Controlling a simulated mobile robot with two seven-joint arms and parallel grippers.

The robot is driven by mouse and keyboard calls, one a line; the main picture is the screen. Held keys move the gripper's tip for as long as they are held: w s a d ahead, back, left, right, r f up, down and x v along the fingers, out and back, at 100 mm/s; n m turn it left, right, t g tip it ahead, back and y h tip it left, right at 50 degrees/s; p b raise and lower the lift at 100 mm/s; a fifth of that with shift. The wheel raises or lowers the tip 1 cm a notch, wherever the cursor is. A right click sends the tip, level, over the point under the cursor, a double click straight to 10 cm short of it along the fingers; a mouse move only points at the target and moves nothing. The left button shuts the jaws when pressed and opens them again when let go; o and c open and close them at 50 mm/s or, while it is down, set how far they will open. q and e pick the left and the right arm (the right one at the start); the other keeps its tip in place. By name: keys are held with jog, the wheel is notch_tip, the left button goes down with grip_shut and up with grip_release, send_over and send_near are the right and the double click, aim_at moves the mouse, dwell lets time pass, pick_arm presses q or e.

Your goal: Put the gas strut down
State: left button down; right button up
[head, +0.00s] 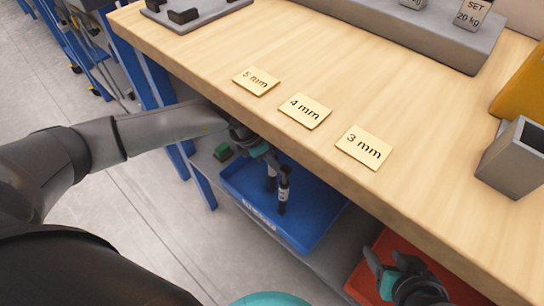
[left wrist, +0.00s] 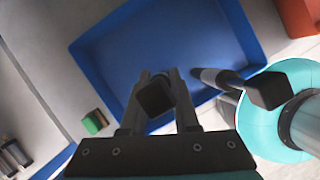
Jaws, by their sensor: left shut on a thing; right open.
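The gas strut (left wrist: 156,99) shows nearly end-on in the left wrist view as a dark block between the fingers. My left gripper (head: 267,160) is under the bench top, shut on it, above the blue tray (head: 308,244). The tray also fills the upper middle of the left wrist view (left wrist: 100,62). A second dark rod (left wrist: 232,81) with a block end is beside it, toward my base. In the head view a dark, pale-banded rod (head: 283,190) hangs over the tray; I cannot tell whether either rod touches the floor. My right gripper (head: 390,280) is open and empty.
A red tray (head: 361,283) is by my right gripper. A green block (head: 222,152) sits left of the blue tray. The wooden bench top (head: 205,50) overhangs the trays and carries the 5 mm (head: 255,81), 4 mm (head: 305,110) and 3 mm (head: 364,147) cards.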

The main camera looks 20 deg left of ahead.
dwell(0.3)
pick_arm(q)
jog(key=c, duration=0.7)
grip_release()
jog(key=shift+f, duration=0.1)
jog(key=shift+o, duration=0.2)
